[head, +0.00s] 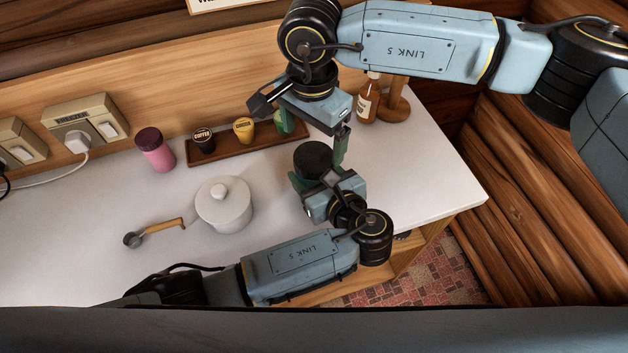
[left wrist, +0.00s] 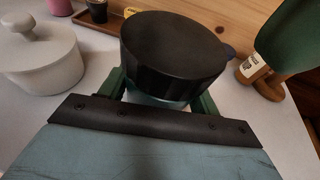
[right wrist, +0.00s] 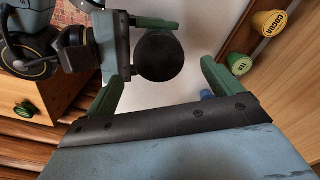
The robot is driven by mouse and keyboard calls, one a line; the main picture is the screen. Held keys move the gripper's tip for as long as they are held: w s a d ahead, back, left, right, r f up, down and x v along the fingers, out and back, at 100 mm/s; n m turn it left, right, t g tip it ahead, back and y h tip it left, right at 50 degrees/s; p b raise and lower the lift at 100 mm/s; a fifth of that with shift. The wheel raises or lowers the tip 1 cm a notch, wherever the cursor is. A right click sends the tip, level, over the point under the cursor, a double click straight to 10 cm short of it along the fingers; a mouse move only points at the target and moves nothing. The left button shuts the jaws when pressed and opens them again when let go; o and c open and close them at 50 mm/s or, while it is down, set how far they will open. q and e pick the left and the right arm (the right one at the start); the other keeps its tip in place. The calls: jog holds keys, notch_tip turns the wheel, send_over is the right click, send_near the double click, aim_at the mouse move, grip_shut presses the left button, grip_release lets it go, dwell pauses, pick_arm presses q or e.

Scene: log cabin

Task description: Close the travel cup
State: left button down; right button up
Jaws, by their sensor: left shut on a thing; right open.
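The travel cup has a wide round black top (head: 313,160) and stands near the right front of the white counter. In the left wrist view its black top (left wrist: 175,48) has a small dark tab at the right rim, and a strip of pale body shows below. I cannot tell whether the top is fully closed. My left gripper (head: 315,178) is shut on the cup from the front, green fingers on either side. My right gripper (head: 316,138) is open above and behind the cup. In the right wrist view the black top (right wrist: 159,57) lies beyond and between its fingers, apart from them.
A white lidded pot (head: 224,207) and a wooden-handled tool (head: 156,231) are left of the cup. A wooden tray (head: 222,150) with small canisters lies behind. A pink tumbler (head: 155,150) is further left. A brown bottle (head: 368,98) is behind right. The counter's right end is bare.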

aim_at(313, 156)
jog(key=m, duration=0.5)
jog(key=shift+r+m, duration=0.4)
jog(key=m, duration=0.3)
jog(key=shift+r+m, duration=0.3)
jog(key=m, duration=0.5)
jog(key=shift+r, duration=0.4)
jog(key=m, duration=0.5)
jog(key=shift+r, duration=0.35)
jog(key=shift+f, duration=4.05)
